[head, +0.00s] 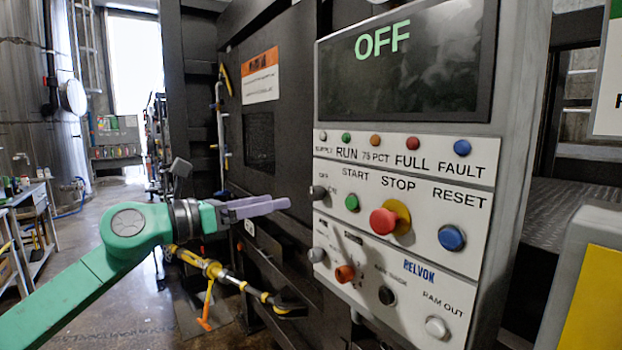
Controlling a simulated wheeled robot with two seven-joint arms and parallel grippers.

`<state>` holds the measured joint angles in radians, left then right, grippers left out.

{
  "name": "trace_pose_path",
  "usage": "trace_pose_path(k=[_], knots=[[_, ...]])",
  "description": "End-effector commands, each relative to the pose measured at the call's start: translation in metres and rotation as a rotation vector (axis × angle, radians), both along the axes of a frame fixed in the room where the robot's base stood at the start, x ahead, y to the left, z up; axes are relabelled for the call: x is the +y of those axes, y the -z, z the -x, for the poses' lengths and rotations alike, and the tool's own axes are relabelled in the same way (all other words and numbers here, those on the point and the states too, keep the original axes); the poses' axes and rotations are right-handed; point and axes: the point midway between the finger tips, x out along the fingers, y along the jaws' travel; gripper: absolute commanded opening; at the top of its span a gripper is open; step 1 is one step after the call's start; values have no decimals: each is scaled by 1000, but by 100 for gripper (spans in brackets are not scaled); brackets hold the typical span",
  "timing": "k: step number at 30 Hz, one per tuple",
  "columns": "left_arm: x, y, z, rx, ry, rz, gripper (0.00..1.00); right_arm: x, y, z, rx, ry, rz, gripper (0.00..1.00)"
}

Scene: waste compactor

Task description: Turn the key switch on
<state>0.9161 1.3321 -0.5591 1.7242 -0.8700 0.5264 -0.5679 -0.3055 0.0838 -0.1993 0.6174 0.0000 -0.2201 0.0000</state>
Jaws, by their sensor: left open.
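The control panel (470,183) stands at the right, and its screen (405,65) reads OFF. A small dark round knob (318,192) sits at the panel's left edge, below small OFF lettering; it looks like the key switch, but its key detail is too small to tell. My left gripper (282,204) has purple fingers pointing right at this knob. The fingertips are a short way left of it, apart from it, and hold nothing. The fingers overlap in this view, so the gap between them barely shows. My right gripper is not in view.
Close to the knob are a green START button (352,202), a red STOP button (383,221) on a yellow ring, and a grey knob (316,254) below. A blue RESET button (451,238) is further right. A yellow-and-black tool (215,270) lies below my gripper.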

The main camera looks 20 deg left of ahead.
Motion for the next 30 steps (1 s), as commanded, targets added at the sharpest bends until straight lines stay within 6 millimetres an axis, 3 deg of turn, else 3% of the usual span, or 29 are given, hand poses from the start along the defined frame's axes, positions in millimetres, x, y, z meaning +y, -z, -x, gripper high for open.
trace_pose_path(k=[1,8,13,21,23,27,30], knots=[[-11,-15,-10,1,7,4,72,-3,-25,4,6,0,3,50],[-48,-10,-58,0,4,5,72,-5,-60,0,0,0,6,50],[-61,-4,-78,1,1,3,72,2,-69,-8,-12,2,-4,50],[-63,0,-81,1,-1,1,72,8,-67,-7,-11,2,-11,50],[-63,0,-81,1,-1,1,53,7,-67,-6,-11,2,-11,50],[-63,0,-81,1,-1,1,0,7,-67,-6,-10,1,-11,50],[-63,0,-81,1,-1,2,0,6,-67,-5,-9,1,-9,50]])
